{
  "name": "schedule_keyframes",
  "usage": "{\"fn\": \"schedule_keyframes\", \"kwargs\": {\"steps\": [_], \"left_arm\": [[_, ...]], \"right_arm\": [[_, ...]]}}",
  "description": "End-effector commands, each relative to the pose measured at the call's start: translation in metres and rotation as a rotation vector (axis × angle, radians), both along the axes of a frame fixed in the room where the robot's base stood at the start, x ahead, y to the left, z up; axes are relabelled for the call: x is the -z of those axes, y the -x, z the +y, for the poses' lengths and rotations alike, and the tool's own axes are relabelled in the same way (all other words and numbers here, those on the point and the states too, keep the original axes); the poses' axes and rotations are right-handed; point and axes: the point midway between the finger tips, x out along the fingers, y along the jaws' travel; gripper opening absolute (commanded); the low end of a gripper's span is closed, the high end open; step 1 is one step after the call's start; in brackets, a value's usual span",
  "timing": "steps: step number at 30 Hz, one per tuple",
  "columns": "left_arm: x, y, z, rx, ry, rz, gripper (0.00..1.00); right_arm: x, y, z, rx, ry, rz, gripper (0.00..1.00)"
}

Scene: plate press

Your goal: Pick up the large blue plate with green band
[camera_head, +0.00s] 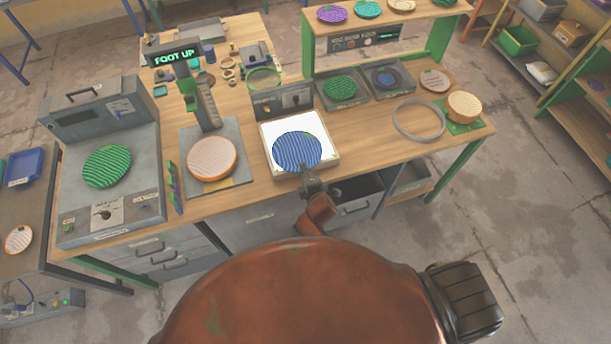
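A large blue striped plate (297,151) is over the white pad (327,166) of a grey device at the table's front middle. A green band is not clear on it at this size. One gripper (306,172) of mine, seemingly the right, is at the plate's front edge, seen from behind. Its fingers are too small and hidden to show whether they are shut on the rim. My large brown arm part hides the rest of that arm. My other gripper is not visible. A smaller blue round piece (387,77) sits on a dark device farther back.
Left of the pad, a pinkish plate (211,158) sits below a post with a "FOOT UP" sign (174,57). A green plate (107,166) lies on a grey machine at far left. A grey ring (419,134) and a tan plate stack (464,107) stand at right.

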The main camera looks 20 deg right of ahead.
Motion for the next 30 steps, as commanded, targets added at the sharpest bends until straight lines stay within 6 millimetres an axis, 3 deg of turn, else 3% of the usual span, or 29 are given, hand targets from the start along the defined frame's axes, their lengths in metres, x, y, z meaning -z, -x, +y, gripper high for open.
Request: {"fn": "schedule_keyframes", "kwargs": {"steps": [10, 20, 30], "left_arm": [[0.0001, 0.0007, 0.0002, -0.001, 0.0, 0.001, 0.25], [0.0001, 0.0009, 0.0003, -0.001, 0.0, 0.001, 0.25], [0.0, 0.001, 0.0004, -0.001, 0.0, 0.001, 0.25]], "right_arm": [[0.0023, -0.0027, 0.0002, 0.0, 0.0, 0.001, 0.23], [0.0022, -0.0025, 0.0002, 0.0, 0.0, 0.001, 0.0], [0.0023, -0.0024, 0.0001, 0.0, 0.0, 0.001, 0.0]]}}
